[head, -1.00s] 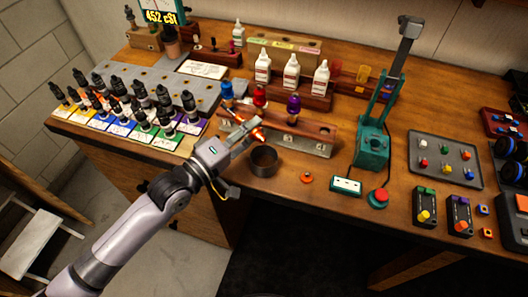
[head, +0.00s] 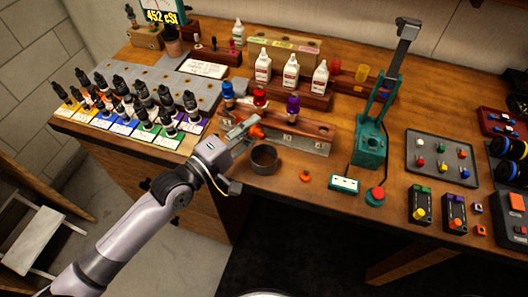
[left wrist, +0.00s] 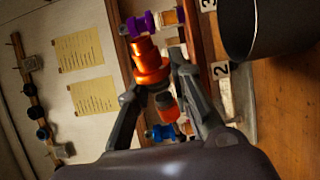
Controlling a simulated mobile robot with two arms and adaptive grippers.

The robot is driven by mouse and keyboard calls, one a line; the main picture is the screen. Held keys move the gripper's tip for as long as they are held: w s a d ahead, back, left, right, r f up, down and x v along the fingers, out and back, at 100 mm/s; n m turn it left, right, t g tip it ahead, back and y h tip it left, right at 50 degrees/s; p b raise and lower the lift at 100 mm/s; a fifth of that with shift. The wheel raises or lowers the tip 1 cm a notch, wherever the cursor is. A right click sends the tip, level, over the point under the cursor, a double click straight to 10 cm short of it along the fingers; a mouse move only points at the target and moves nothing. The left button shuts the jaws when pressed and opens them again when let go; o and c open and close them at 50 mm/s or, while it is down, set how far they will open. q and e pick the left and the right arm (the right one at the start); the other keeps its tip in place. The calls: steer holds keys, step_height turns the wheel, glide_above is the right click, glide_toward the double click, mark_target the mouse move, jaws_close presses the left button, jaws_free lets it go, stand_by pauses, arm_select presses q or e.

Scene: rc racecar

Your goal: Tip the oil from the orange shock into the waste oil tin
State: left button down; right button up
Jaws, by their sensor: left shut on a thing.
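My left gripper (head: 246,129) is shut on the orange shock (head: 257,132), above the bench at the left side of the waste oil tin. In the left wrist view, the shock's ribbed orange body (left wrist: 150,62) shows between the two fingers (left wrist: 158,88). The tin (head: 264,158) is a dark round open can on the bench near its front edge. Part of it shows at the top right of the left wrist view (left wrist: 266,30). The shock is just above and behind the tin's rim in the head view. I cannot see any oil. My right gripper is not in view.
Behind the tin, a metal-fronted wooden rack (head: 300,135) carries blue, red (head: 260,97) and purple (head: 293,106) shocks. A teal press (head: 370,140) stands to the right. An orange ring (head: 305,176) lies right of the tin. Several black-capped bottles crowd the left.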

mark_target(255, 127)
arm_select(q)
steer(key=shift+r, duration=0.1)
stand_by(0.3)
steer(key=shift+r+p, duration=0.15)
steer(key=shift+p, duration=0.3)
steer(key=shift+s+r+n+p, duration=0.1)
steer(key=shift+r+n+p, duration=0.15)
steer(key=shift+n+p, duration=0.45)
steer(key=shift+s+d+r+n+p, duration=0.1)
steer(key=shift+r+n+p, duration=0.15)
steer(key=shift+n, duration=0.3)
steer(key=shift+d+r+n+p, duration=0.15)
steer(key=shift+n+p, duration=0.1)
steer(key=shift+n, duration=0.6)
steer(key=r+n+p, duration=0.1)
steer(key=n+p, duration=0.1)
steer(key=shift+s+d+r+n+p, duration=0.2)
steer(key=shift+r+n+p, duration=0.15)
steer(key=shift+n, duration=0.05)
steer(key=shift+s+d+r+n+p, duration=0.15)
steer(key=shift+n+p, duration=0.2)
steer(key=shift+n, duration=0.25)
